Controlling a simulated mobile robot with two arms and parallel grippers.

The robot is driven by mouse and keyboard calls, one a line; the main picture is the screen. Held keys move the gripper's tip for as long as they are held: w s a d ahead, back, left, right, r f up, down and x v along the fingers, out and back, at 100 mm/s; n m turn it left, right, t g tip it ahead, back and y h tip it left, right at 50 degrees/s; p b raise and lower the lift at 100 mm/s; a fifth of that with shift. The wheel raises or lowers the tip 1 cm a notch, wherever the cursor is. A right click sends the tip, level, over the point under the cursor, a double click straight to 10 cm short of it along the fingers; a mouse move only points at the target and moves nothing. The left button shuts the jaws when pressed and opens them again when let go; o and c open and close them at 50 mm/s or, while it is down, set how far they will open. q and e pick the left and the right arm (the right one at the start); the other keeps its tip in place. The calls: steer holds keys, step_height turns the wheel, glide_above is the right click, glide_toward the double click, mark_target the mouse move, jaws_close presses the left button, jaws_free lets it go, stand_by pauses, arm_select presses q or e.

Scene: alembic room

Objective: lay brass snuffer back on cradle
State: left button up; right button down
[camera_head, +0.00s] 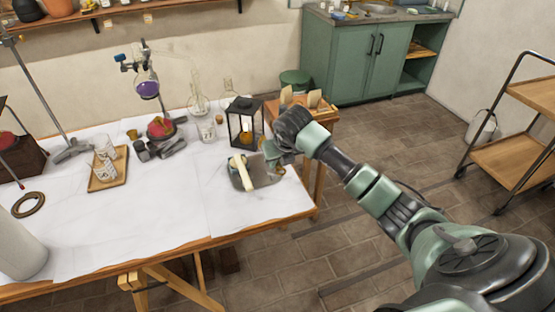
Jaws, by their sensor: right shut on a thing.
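My right gripper (272,156) is over the right end of the white table, pointing down beside the black lantern. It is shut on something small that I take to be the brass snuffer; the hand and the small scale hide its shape. Just below and left of the gripper, a grey slab (264,176) lies on the table near its right edge. A cream, bar-like piece (241,173) lies across the slab's left part; I cannot tell whether this is the cradle. My left gripper is not in view.
A black lantern (245,124) stands close behind the slab. Glassware, a flask of purple liquid (147,88) and a wooden tray (108,169) with beakers stand further left. The table's front middle is clear. A wooden stand (318,112) is beyond the right edge.

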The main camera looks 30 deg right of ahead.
steer(key=shift+f+b, duration=1.9)
steer(key=shift+f, duration=1.05)
steer(key=c, duration=1.3)
jaws_free()
steer(key=shift+o, duration=0.2)
steer(key=shift+s, duration=0.1)
